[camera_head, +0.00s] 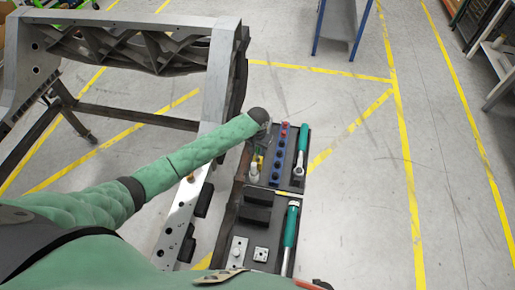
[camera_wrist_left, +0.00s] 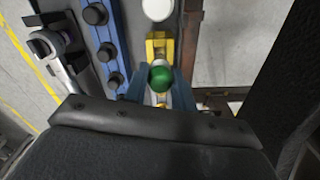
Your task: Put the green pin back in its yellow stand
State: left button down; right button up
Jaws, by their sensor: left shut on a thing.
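The green pin (camera_wrist_left: 160,78) shows in the left wrist view as a round green head. My left gripper (camera_wrist_left: 161,90) is shut on it, with a blue-grey finger on each side. The yellow stand (camera_wrist_left: 157,45) shows just beyond and below the pin. From above I cannot tell whether the pin's lower end is inside the stand or over it. In the head view my left gripper (camera_head: 263,143) is over the far part of the dark tray, and a bit of the yellow stand (camera_head: 260,161) shows below it. The pin is hidden there. My right gripper is not in view.
A blue rail of dark sockets (camera_head: 278,160) and a green-handled ratchet (camera_head: 301,154) lie right of the stand. A white-topped item (camera_head: 254,171) stands close by. A second green-handled tool (camera_head: 290,232) lies nearer. The grey chassis frame (camera_head: 215,75) rises at left.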

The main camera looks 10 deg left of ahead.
aim_at(257, 155)
pick_arm(q)
jog(key=shift+f, duration=1.3)
dwell(0.4)
dwell(0.9)
jog(key=shift+f, duration=1.05)
dwell(0.3)
jog(key=c, duration=1.1)
grip_release()
jog(key=shift+c, duration=0.5)
